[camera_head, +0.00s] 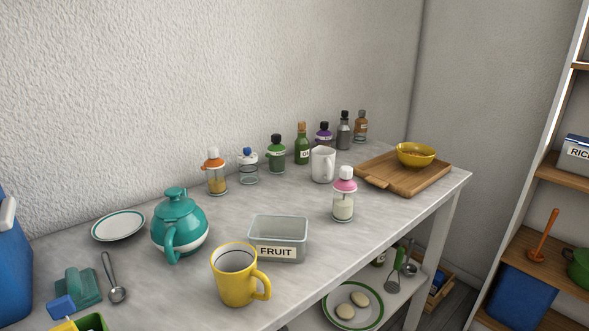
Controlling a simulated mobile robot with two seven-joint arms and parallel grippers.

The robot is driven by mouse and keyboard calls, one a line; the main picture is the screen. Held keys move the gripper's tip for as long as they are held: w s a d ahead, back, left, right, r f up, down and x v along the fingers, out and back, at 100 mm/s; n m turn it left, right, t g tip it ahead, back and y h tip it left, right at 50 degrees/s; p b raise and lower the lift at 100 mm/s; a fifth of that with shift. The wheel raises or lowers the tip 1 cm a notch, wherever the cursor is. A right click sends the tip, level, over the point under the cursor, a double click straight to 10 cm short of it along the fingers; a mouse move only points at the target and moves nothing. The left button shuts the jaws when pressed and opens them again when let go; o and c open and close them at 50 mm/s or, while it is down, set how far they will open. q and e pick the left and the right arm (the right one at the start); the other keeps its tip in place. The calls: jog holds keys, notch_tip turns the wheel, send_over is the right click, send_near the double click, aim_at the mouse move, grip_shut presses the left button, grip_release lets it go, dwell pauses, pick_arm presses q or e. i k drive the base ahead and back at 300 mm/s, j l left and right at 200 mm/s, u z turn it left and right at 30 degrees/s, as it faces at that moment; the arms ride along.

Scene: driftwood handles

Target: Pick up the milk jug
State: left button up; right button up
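A white jug (322,165), the one thing here that looks like a milk jug, stands upright toward the back of the grey table (385,218). A dark green bottle (302,147) labelled "OIL" stands close behind it to the left. A pink-capped bottle (343,200) with pale contents stands in front of it to the right. Neither of my grippers is in view.
A glass "FRUIT" container (278,238), yellow mug (234,275) and teal teapot (179,228) stand nearer. Several bottles line the wall. A wooden board (405,178) bears a yellow bowl (416,154). A shelf unit (560,178) stands right.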

aim_at(323, 157)
jog(key=i+l+u, duration=0.1)
jog(key=u, duration=1.05)
jog(key=l+u, duration=0.8)
jog(key=k+l+u, duration=0.2)
jog(key=l+u, duration=0.25)
jog(key=l, duration=0.15)
jog(key=k+l+u, duration=0.1)
jog(key=l, duration=0.25)
jog(key=k+l, duration=0.25)
jog(key=i+l+u, duration=0.05)
jog(key=l, duration=0.05)
